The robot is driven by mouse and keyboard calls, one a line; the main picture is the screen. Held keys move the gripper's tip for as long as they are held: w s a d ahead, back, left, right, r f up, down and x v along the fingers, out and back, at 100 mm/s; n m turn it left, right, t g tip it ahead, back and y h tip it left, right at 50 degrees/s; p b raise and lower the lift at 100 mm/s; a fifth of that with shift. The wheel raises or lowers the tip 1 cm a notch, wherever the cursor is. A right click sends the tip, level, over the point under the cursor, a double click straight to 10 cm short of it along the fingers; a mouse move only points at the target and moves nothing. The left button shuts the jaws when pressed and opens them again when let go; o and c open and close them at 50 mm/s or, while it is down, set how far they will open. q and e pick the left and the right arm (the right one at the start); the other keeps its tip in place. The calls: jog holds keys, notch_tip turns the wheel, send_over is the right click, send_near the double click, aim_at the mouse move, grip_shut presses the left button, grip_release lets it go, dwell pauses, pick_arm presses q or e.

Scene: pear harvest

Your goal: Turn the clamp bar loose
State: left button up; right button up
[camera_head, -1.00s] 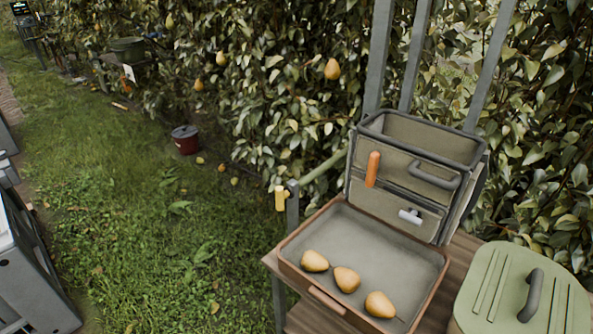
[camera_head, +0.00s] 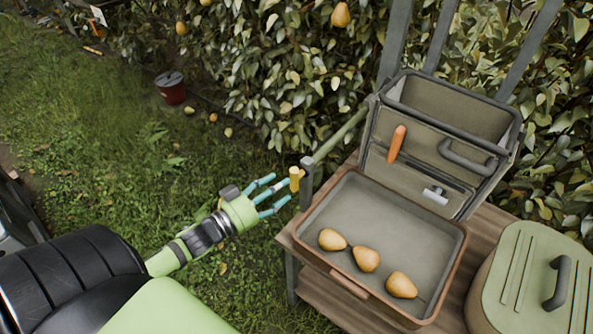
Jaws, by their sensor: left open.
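The yellow clamp bar (camera_head: 295,178) stands roughly upright on the left side of a grey post (camera_head: 307,184) at the table's left corner. A green pole (camera_head: 343,136) runs from near the post's top toward the hedge. My left gripper (camera_head: 276,193) reaches in from the lower left, its blue-green fingers spread open and pointing at the bar. The fingertips are at or just short of the bar in the picture; I cannot tell whether they touch it. My right gripper is not in view.
A brown-rimmed tray (camera_head: 447,278) with three pears lies on the wooden table (camera_head: 482,238). Behind it stands an open upright case (camera_head: 505,135) with an orange handle (camera_head: 397,143). A green lidded box (camera_head: 510,285) is at right. A red bucket (camera_head: 172,93) stands on the grass.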

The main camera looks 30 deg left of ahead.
aim_at(293, 178)
pick_arm(q)
jog(key=x, duration=0.6)
jog(key=shift+w+f+p, duration=0.1)
jog(key=shift+w+p, duration=0.15)
jog(key=shift+p, duration=0.05)
